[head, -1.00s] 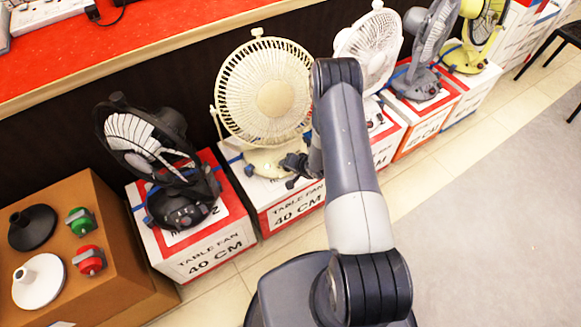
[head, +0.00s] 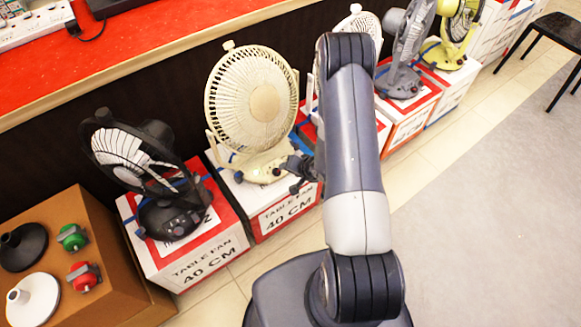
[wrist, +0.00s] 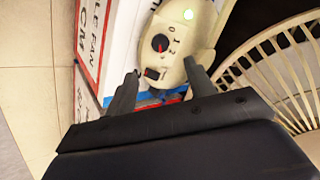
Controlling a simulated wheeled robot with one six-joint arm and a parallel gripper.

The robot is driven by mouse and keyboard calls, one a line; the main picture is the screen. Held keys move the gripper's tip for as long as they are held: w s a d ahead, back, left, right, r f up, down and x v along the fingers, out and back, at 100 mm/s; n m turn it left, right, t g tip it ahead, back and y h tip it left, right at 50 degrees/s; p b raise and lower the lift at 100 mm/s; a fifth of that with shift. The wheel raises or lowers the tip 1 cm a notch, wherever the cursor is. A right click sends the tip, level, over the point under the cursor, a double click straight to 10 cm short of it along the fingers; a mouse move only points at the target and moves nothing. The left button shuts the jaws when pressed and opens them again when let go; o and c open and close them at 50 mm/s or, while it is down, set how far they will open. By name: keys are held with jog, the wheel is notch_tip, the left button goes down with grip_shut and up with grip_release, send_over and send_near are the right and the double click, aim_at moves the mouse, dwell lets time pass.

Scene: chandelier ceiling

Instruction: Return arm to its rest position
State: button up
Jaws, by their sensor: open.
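My gripper (head: 300,172) is in front of the cream table fan's base in the head view, partly hidden behind my arm. In the wrist view its two fingers (wrist: 160,88) are apart with nothing held between them. Beyond them is the cream fan's base (wrist: 194,48), with a dial, a dark switch and a lit spot. The fan (head: 240,105) stands upright on a red-and-white box (head: 285,212). I cannot tell whether a finger touches the base.
A black fan (head: 135,158) stands on a box to the left. A grey fan (head: 408,45) and a yellow fan (head: 455,30) stand to the right. A brown carton (head: 115,285) is at lower left. A black chair (head: 555,30) is at upper right. The grey floor (head: 490,200) is clear.

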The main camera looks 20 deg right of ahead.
aim_at(278, 172)
jog(key=shift+f, duration=0.1)
jog(key=b+x, duration=0.1)
jog(key=x, duration=0.9)
jog(key=shift+w+a+f+b, duration=0.1)
jog(key=shift+w+f+b, duration=0.2)
jog(key=shift+b, duration=0.1)
jog(key=shift+r, duration=0.1)
jog(key=shift+s, duration=0.1)
